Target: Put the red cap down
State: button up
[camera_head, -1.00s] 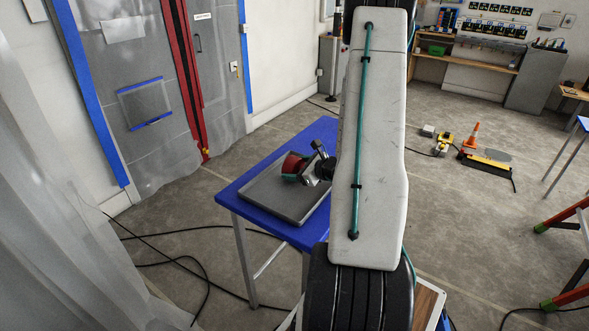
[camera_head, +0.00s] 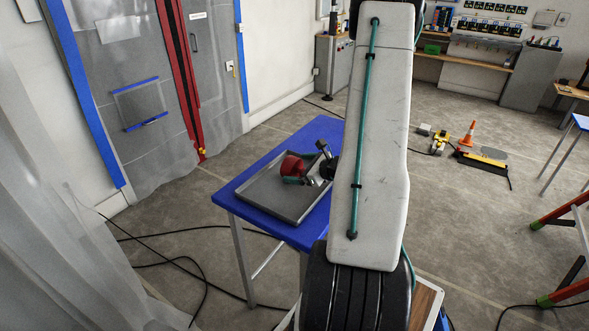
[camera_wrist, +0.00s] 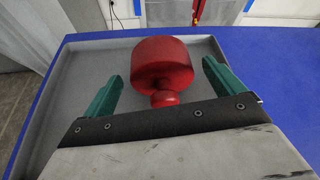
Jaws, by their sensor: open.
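The red cap (camera_wrist: 162,65) is a wide red cylinder with a small knob, seen in the wrist view between my gripper's green fingers. In the head view the red cap (camera_head: 291,166) is over the grey tray (camera_head: 262,199) on the blue table. It looks to be resting in the tray, lying with its knob toward me. My gripper (camera_wrist: 162,88) is open, with a gap between each finger and the cap. In the head view my gripper (camera_head: 305,180) is close beside the cap, partly hidden by my arm.
The blue table (camera_head: 318,133) carries the tray and has bare top around it. Black cables (camera_head: 190,262) lie on the floor to the left. A grey sheeted doorway with a red zip (camera_head: 183,85) stands behind. An orange cone (camera_head: 467,133) and yellow equipment are on the floor at right.

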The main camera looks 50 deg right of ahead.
jog(key=v, duration=0.9)
jog(key=w+a+r+n+g+y, duration=0.25)
jog(key=a+r+n, duration=0.2)
jog(key=a, duration=0.35)
jog(key=w+a+r+n+g+y, duration=0.25)
jog(key=a+r+n, duration=0.2)
jog(key=a, duration=0.35)
jog(key=w+a+r+n+g+y, duration=0.1)
jog(key=a+r+n+y, duration=0.3)
jog(key=a+n, duration=0.3)
jog(key=s+a+r+n+g+h, duration=0.1)
jog(key=s+a+r+n+g, duration=0.1)
jog(key=s+a+n+g, duration=0.3)
jog(key=s+a+r+n+g, duration=0.1)
jog(key=a+r+n, duration=0.1)
jog(key=a, duration=0.5)
jog(key=s+a+r+n+h, duration=0.2)
jog(key=s+r+n+h, duration=0.3)
jog(key=s+n, duration=0.5)
jog(key=shift+a+h, duration=0.4)
jog(key=shift+h, duration=1)
